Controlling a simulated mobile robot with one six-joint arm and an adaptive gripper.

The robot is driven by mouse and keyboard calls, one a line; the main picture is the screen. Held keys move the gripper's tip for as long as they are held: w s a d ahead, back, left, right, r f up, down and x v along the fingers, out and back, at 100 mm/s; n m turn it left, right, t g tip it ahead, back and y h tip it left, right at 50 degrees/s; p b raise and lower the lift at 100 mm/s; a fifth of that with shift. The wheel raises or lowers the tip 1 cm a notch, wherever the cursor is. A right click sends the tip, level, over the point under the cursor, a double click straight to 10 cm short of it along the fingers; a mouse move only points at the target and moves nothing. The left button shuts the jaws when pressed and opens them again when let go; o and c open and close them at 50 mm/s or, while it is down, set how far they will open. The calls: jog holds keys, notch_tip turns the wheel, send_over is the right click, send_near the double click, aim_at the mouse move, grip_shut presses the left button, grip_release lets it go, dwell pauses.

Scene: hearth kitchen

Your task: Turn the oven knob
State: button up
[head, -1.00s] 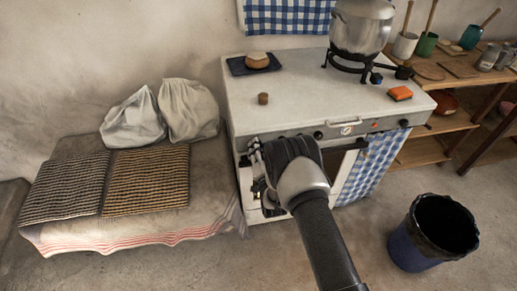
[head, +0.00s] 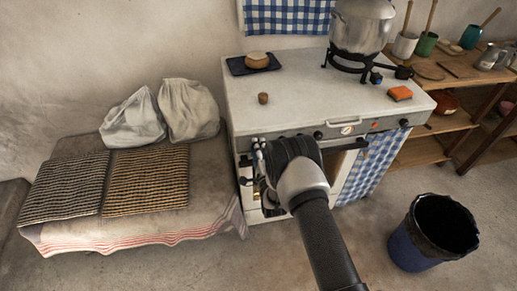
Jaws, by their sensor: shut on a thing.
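The stove's white front (head: 355,128) has a grey control panel with black knobs, one of them a visible knob (head: 318,135) right of my gripper. My gripper (head: 258,147) is at the left end of this panel, its fingers shut at panel height. The knob between the fingers is hidden by the gripper and wrist, so its angle cannot be seen. My dark arm covers part of the oven door.
A cloth-covered bench (head: 150,233) stands left. A blue bin (head: 408,252) stands on the floor right.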

jog(key=m, duration=0.7)
jog(key=shift+f, duration=0.1)
dwell(0.5)
jog(key=o, duration=1)
jog(key=shift+o, duration=0.2)
jog(key=v, duration=1.2)
